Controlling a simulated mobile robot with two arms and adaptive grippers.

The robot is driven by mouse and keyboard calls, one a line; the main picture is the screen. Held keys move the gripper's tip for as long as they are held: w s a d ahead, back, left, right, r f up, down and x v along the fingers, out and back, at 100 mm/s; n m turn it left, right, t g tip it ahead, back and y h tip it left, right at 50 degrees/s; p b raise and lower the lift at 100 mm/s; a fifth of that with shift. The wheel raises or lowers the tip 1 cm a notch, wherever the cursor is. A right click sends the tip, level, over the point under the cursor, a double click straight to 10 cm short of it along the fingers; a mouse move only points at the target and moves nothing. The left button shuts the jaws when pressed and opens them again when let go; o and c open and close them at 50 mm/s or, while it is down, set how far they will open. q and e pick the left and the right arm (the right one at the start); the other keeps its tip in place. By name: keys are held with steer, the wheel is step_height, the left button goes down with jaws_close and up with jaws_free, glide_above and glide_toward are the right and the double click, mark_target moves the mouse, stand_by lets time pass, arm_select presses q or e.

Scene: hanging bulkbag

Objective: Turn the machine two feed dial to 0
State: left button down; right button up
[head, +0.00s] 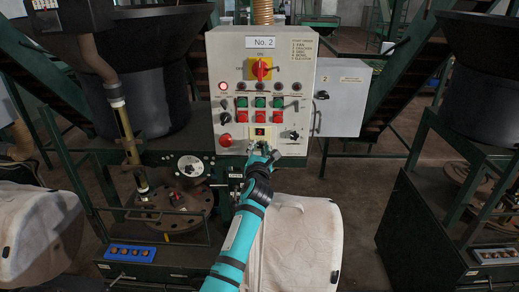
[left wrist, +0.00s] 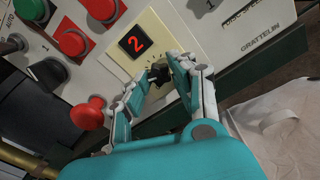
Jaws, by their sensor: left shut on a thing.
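The machine two control panel (head: 225,60) is a white box labelled No. 2 in the head view. Its feed dial (left wrist: 159,73) is a small black knob with a ring of marks on a cream plate, seen in the left wrist view. My left gripper (left wrist: 164,84) is shut on the knob, one finger on each side. In the head view, my left gripper (head: 260,148) mostly hides the dial. My right gripper is not in view.
A red mushroom button (left wrist: 88,113) stands out close to my left gripper. Green and red push buttons (head: 259,117) sit above the display. A red-and-yellow switch (head: 261,69) is higher up. A white bulk bag (head: 300,245) lies below the panel, beside my arm.

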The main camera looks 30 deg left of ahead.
arm_select(q)
steer(key=n, duration=0.3)
steer(key=shift+f+n, duration=0.25)
steer(key=shift+n, duration=0.15)
steer(key=n+b, duration=0.1)
steer(key=n, duration=0.2)
steer(key=shift+n, duration=0.3)
steer(key=n+b, duration=0.1)
steer(key=n, duration=0.1)
steer(key=shift+f+n, duration=0.1)
steer(key=shift+n, duration=0.2)
steer(key=shift+d+n+b, duration=0.1)
steer(key=shift+n+b, duration=0.95)
steer(key=shift+n, duration=0.65)
